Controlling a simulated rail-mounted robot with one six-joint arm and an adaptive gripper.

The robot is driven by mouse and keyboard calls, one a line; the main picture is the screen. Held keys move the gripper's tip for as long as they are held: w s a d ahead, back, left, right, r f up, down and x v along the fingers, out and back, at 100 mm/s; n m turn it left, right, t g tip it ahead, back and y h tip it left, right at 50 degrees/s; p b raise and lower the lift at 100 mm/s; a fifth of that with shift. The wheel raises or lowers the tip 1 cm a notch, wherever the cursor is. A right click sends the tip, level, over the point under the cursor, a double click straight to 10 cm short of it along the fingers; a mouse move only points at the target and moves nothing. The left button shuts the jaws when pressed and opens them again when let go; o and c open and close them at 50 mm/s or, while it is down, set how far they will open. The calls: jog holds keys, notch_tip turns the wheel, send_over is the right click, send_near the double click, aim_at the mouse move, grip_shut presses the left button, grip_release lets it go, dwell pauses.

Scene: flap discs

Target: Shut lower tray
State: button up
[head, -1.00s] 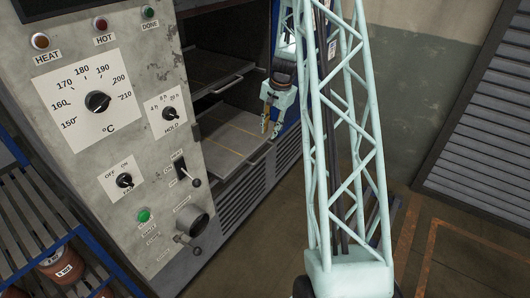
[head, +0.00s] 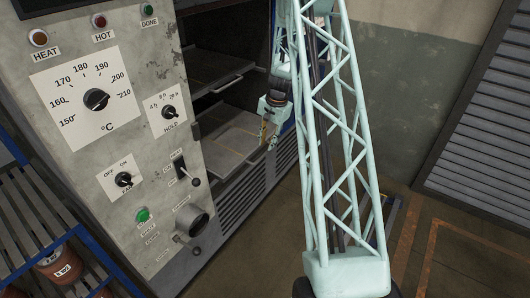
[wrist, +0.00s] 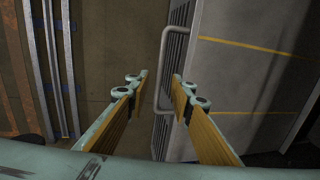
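The lower tray (head: 228,140) is a grey plate with yellow lines, sticking out of the cabinet opening in the head view. In the wrist view its surface (wrist: 250,80) fills the right side. Its pale bar handle (wrist: 163,78) shows in the gap between the fingertips. My gripper (head: 268,140) is at the tray's outer edge in the head view. In the wrist view my gripper (wrist: 161,82) is open, with one finger on each side of the handle in the picture. I cannot tell whether either finger touches it.
An upper tray (head: 212,66) with a bar handle sits above in the cabinet. The control panel (head: 110,130) with dials and switches stands at left. A blue rack (head: 75,240) with brownish containers is at lower left. Bare floor (head: 265,240) lies in front.

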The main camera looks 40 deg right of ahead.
aim_at(265, 154)
jog(key=shift+w+a+f+b, duration=0.15)
jog(key=shift+w+f, duration=0.15)
jog(key=shift+f, duration=1.15)
jog(key=shift+w+d+f+b, duration=0.15)
jog(key=shift+w+f, duration=0.1)
jog(key=shift+f, duration=1.2)
jog(key=shift+a, duration=0.1)
jog(key=shift+c, duration=0.2)
grip_shut()
